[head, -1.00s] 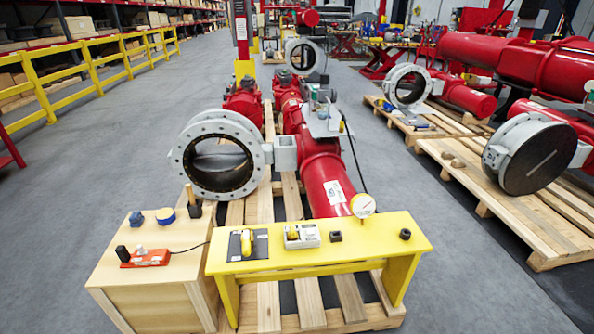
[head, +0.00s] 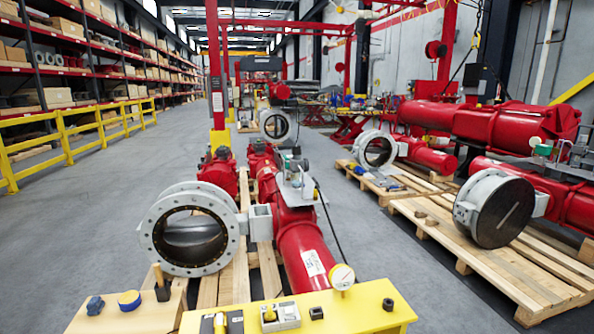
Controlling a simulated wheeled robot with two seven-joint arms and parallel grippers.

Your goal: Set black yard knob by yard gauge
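A white-faced gauge (head: 342,276) stands at the back edge of the yellow bench (head: 358,312), in front of the red cylinder. A small black knob-like piece (head: 388,304) sits on the bench to the right of the gauge. A second small black piece (head: 316,312), squarer, sits to the left of the gauge. I cannot tell which of these is the black yard knob. Another small gauge (head: 535,142) shows far off on the right-hand red actuator. Neither of my grippers is in view.
A wooden crate (head: 128,318) at lower left holds a blue knob (head: 95,305), a yellow-and-blue roll (head: 130,299) and an upright wooden-handled tool (head: 161,285). A large valve (head: 150,232) on a pallet stands behind. Grey floor is open to the left.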

